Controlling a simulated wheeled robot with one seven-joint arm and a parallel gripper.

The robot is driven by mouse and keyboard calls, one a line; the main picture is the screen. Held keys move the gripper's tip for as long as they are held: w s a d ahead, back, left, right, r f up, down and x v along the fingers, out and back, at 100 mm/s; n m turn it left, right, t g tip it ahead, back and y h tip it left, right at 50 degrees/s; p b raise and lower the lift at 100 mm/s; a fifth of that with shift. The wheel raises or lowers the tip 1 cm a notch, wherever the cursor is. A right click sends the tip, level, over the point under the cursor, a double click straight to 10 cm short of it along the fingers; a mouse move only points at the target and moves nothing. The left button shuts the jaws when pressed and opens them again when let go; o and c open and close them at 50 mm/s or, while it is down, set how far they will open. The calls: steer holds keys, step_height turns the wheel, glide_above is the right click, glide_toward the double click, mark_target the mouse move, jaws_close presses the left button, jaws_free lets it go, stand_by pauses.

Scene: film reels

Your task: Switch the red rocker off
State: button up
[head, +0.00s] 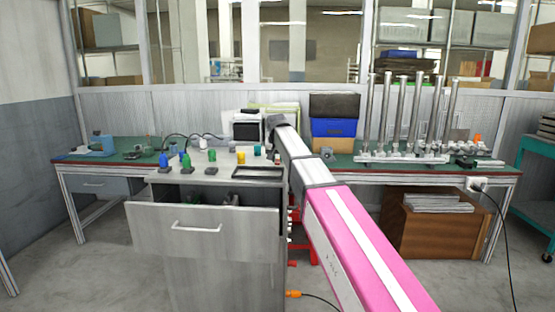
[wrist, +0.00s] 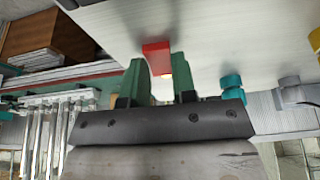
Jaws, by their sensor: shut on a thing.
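In the wrist view my gripper (wrist: 160,72) has two green fingers at a pale, light grey surface (wrist: 225,40). A red block-like piece (wrist: 156,52), which looks like the red rocker, is at the fingertips, and the jaws are shut on it. I cannot tell which way the rocker is tipped. In the head view my arm reaches to the right side of the grey cabinet top (head: 222,158); my gripper and the rocker are hidden or too small to make out there.
Teal (wrist: 232,85) and grey (wrist: 291,88) pieces stand near my gripper. The cabinet's drawer (head: 200,240) is pulled out in front.

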mark_target(278, 161)
steer(key=shift+w+r+g, duration=0.1)
steer(key=shift+w+g, duration=0.4)
steer(key=shift+g, duration=1.5)
steer(key=shift+s, duration=0.1)
steer(key=o, duration=0.9)
step_height(278, 161, up, 11)
steer(key=shift+s+f, duration=0.15)
